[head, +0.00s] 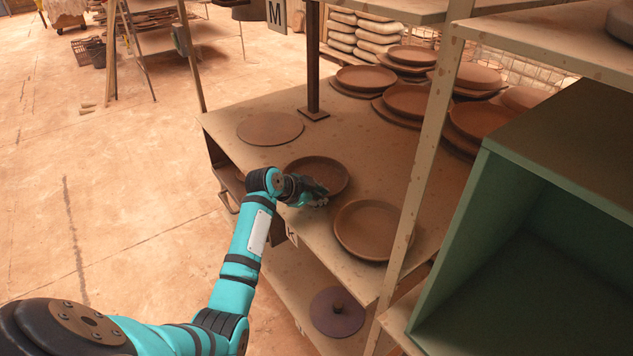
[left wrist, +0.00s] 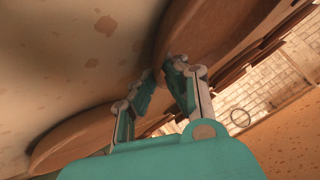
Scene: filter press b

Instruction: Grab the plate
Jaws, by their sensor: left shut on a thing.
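A round brown clay plate (head: 312,168) with a raised rim is on the shelf table (head: 345,192), near its front edge. My left gripper (head: 318,198) reaches in from the left and is shut on the near rim of this plate. In the left wrist view, the fingers (left wrist: 162,80) close at the rim of the plate (left wrist: 200,35). The gripper covers part of the plate's near side in the head view. I cannot tell whether the plate is lifted. My right gripper is not in view.
A second plate (head: 368,230) lies close on the right, and a flat disc (head: 270,128) lies behind left. Stacked plates (head: 408,100) fill the back. A metal upright (head: 428,150) and a green box (head: 560,125) stand on the right.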

